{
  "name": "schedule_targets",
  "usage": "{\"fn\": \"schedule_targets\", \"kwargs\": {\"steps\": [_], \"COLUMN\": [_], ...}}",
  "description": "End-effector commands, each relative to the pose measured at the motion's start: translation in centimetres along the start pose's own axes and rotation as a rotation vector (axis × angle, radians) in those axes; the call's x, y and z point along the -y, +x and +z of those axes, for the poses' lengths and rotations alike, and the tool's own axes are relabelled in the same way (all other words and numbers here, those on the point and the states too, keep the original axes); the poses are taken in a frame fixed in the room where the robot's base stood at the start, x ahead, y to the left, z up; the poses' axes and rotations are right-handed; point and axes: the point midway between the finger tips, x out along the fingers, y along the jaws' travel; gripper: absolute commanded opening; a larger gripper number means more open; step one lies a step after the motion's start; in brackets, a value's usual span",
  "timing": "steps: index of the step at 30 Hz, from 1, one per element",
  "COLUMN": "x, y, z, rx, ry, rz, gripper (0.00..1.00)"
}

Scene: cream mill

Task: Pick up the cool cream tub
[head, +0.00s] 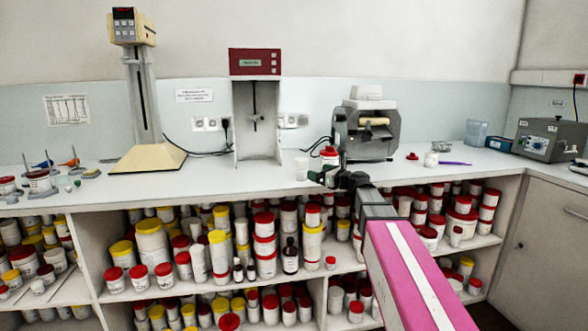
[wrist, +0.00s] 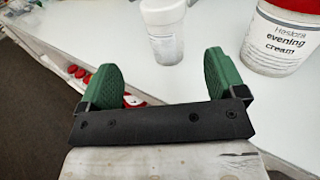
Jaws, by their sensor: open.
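No label reading "cool cream" is legible in either view.
A red-lidded tub (head: 329,156) labelled "evening cream" (wrist: 283,42) stands right of the white tub. A grey machine (head: 366,130) is behind it, and a red-topped stand (head: 255,62) is to the left. Shelves below hold many tubs.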

Motion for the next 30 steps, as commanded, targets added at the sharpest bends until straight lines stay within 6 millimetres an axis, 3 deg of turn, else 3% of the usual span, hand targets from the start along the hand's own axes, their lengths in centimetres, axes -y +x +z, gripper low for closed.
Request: {"fn": "schedule_targets", "kwargs": {"steps": [12,19,27,30], "x": [0.2,0.4,0.8,0.7], "y": [5.2,6.6,10.2,10.8], "z": [0.0,0.0,0.0,0.0], "rx": [0.000,0.000,-0.001,-0.001], "ry": [0.001,0.000,0.000,-0.001], "rz": [0.000,0.001,0.001,0.001], "gripper": [0.89,0.89,0.89,0.89]}}
